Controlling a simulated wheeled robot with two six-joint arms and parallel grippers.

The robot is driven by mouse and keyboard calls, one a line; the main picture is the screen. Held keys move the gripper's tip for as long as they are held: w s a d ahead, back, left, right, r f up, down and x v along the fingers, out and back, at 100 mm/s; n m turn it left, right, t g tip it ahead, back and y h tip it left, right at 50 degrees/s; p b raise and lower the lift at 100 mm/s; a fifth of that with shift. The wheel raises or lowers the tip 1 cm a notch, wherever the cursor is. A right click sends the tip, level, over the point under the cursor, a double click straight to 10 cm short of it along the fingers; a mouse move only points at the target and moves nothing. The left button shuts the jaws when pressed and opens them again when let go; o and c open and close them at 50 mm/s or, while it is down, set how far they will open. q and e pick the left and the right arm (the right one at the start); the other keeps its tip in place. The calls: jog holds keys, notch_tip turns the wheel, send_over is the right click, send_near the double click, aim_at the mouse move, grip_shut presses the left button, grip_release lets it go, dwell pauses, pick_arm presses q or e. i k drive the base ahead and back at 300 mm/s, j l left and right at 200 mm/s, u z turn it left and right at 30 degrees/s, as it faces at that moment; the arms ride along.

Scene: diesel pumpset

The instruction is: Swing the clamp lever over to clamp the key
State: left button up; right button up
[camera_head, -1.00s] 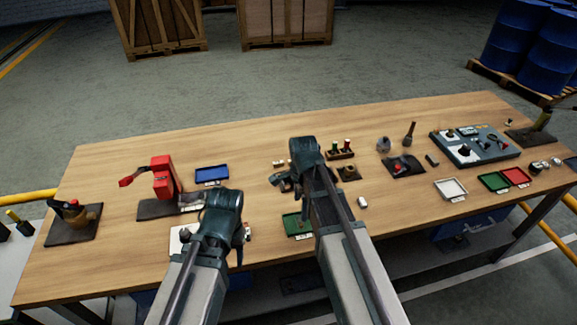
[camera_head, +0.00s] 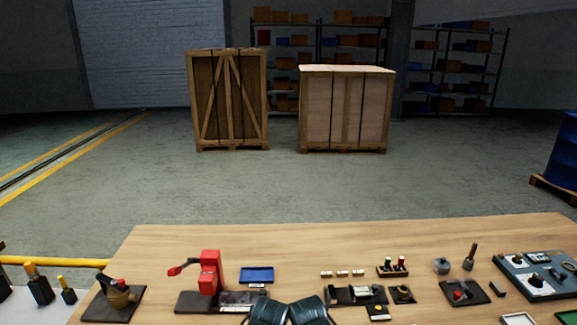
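I cannot tell for sure which fixture carries the clamp lever and the key. A red upright device with a red arm pointing left (camera_head: 209,273) stands on a dark base (camera_head: 192,302) at the left of the table. A low dark fixture with light metal parts (camera_head: 355,296) lies near the middle. A dark plate with a red-topped part (camera_head: 461,293) lies to the right. No key can be made out at this size. Two dark rounded parts of my arms show at the bottom centre, side by side. My gripper fingers are not visible.
A brown part with a red top (camera_head: 117,296) sits on a dark plate at the far left. A blue tray (camera_head: 257,275), a small wooden rack (camera_head: 393,267) and a grey panel with knobs (camera_head: 540,275) are also on the table (camera_head: 320,243). The back strip is clear.

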aim_at(458, 297)
jog(key=z, duration=1.35)
